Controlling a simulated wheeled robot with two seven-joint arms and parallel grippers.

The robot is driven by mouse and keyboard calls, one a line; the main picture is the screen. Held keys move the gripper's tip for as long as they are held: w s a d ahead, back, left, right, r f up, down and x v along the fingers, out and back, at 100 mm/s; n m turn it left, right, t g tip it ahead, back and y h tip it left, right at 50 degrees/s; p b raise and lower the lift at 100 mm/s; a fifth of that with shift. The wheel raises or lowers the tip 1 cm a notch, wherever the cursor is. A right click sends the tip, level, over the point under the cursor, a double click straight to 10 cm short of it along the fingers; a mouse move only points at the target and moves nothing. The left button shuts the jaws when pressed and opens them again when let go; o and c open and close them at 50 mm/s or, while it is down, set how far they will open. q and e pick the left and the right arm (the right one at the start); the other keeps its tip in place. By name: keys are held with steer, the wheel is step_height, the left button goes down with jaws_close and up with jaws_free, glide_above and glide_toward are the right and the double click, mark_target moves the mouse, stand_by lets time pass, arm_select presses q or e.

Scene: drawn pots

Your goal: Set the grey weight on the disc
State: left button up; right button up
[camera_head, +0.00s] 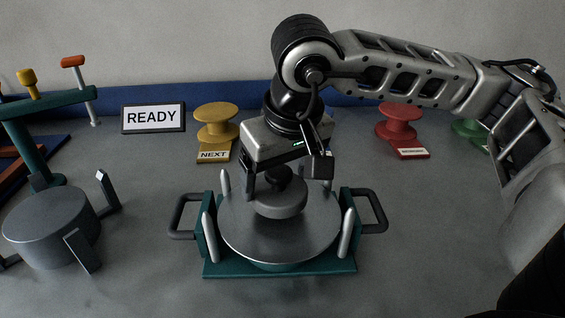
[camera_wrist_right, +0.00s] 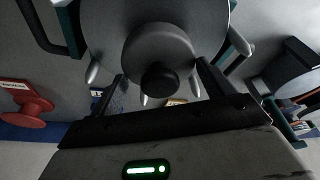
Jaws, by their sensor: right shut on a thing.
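The grey weight (camera_head: 279,204), a round block with a black knob on top, is over the middle of the disc (camera_head: 250,236). The disc is a flat metal plate in a teal holder with pale upright pegs around it. My right gripper (camera_head: 280,184) points down and is shut on the weight. In the right wrist view the weight (camera_wrist_right: 160,45) and its dark knob lie between the two fingers, with the disc (camera_wrist_right: 100,25) beyond. I cannot tell whether the weight's underside touches the disc. My left gripper is not in view.
Dark handles (camera_head: 376,209) stick out on both sides of the holder. A grey cylinder (camera_head: 45,228) among upright blocks stands at left, near a teal post. Behind are a READY sign (camera_head: 153,117), a yellow spool (camera_head: 216,122) and a red spool (camera_head: 399,122).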

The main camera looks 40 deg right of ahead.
mark_target(291, 201)
steer(key=shift+f, duration=1)
steer(key=shift+f, duration=0.25)
steer(key=o, duration=1.8)
steer(key=shift+s, duration=0.15)
steer(key=shift+r, duration=0.3)
steer(key=v, duration=1.1)
steer(key=shift+r, duration=0.35)
steer(key=shift+s, duration=0.1)
